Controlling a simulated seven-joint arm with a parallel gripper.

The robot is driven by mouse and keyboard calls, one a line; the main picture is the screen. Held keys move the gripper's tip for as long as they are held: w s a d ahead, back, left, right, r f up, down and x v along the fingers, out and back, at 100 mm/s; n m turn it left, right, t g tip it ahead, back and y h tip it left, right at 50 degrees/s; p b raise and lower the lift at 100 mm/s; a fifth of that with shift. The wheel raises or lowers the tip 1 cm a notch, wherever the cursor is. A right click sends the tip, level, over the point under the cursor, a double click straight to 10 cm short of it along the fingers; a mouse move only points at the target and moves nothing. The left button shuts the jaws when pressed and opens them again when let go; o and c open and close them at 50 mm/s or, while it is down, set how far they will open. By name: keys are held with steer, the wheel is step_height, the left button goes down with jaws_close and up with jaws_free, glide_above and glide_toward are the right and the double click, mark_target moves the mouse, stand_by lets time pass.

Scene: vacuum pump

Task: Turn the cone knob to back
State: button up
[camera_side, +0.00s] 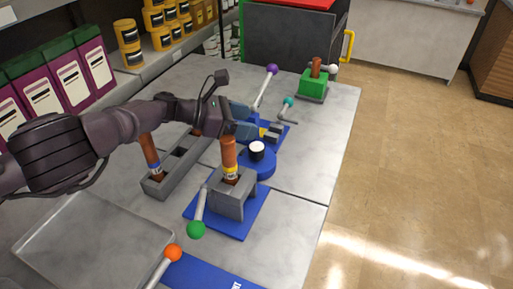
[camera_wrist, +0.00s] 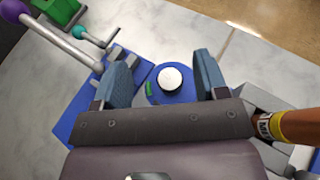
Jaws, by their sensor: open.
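What I take to be the cone knob is a black knob with a white top (camera_side: 257,149) on a round blue base (camera_side: 262,168). In the wrist view its white top (camera_wrist: 171,78) and blue base show, with a small green mark at the base's left side. My gripper (camera_side: 247,120) is open and empty, with blue-grey fingers. In the side view it is above and a little behind the knob, apart from it. In the wrist view the fingers (camera_wrist: 162,72) appear on either side of the knob. Which way the knob points cannot be told.
A grey block with a brown-handled piece (camera_side: 230,160) and green-ball lever (camera_side: 196,229) stands close in front. Purple-ball (camera_side: 271,70) and teal-ball (camera_side: 289,101) levers stand behind. A green block (camera_side: 314,84) is at the back right. The table right of the knob is clear.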

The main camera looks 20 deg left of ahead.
mark_target(257, 146)
steer(key=shift+m+g, duration=0.3)
steer(key=shift+m, duration=0.1)
steer(key=f, duration=0.6)
steer(key=shift+s+d+f, duration=0.15)
steer(key=shift+s+f, duration=0.05)
steer(key=shift+s, duration=0.05)
steer(key=shift+w+d+f, duration=0.4)
steer(key=shift+d+f, duration=0.1)
steer(key=shift+f, duration=0.2)
steer(key=shift+x, duration=0.85)
steer(key=c, duration=0.9)
steer(key=shift+r+m+g+h, duration=0.1)
steer(key=shift+m+g+h, duration=0.5)
steer(key=shift+m+g, duration=0.15)
steer(key=shift+c, duration=0.2)
steer(key=o, duration=0.9)
